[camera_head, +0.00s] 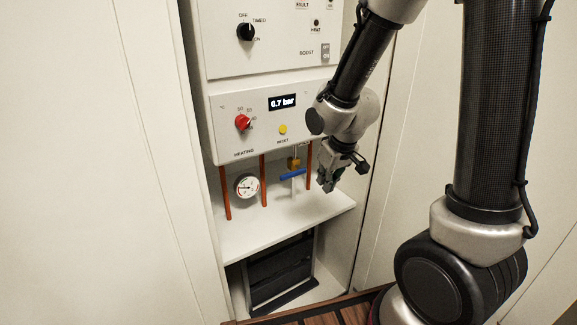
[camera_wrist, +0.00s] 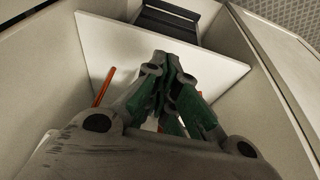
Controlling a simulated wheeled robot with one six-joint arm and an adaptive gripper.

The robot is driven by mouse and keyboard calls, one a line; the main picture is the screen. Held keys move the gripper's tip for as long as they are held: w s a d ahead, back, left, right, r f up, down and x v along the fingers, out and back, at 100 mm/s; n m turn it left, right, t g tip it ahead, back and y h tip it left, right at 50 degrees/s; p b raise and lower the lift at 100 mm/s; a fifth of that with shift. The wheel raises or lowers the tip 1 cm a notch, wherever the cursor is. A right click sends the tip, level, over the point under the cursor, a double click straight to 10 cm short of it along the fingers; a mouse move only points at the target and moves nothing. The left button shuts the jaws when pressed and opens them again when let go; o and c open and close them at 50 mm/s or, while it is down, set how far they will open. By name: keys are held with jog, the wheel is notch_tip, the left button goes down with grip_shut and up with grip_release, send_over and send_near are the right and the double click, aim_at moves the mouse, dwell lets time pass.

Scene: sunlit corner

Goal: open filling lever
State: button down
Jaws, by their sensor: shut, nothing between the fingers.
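The filling lever (camera_head: 293,174) is a blue handle under the white boiler panel in the head view. It sits just below a brass valve body (camera_head: 293,163) and lies nearly level, its right end slightly higher. My gripper (camera_head: 325,187) is to the right of the lever and a little lower, apart from it in the picture. Its fingers point downward. In the wrist view my gripper (camera_wrist: 168,62) has its fingertips together with nothing between them. The lever cannot be made out in the wrist view; my gripper may hide it.
The boiler panel (camera_head: 225,145) has a display reading 0.7 bar, a red heating knob (camera_head: 242,122) and a yellow reset button (camera_head: 283,129). Copper pipes (camera_head: 263,180) and a round gauge (camera_head: 247,186) stand left of the lever. A white shelf (camera_head: 270,232) lies below; the cupboard's right wall is close to my gripper.

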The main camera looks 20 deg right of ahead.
aim_at(289, 174)
jog(key=w+a+r+t+y, duration=0.1)
jog(key=w+a+r+t, duration=0.3)
jog(key=w, duration=0.4)
jog(key=shift+w+r+t+y, duration=0.15)
jog(key=shift+w+t+y, duration=0.25)
jog(key=shift+a, duration=0.1)
jog(key=x, duration=1)
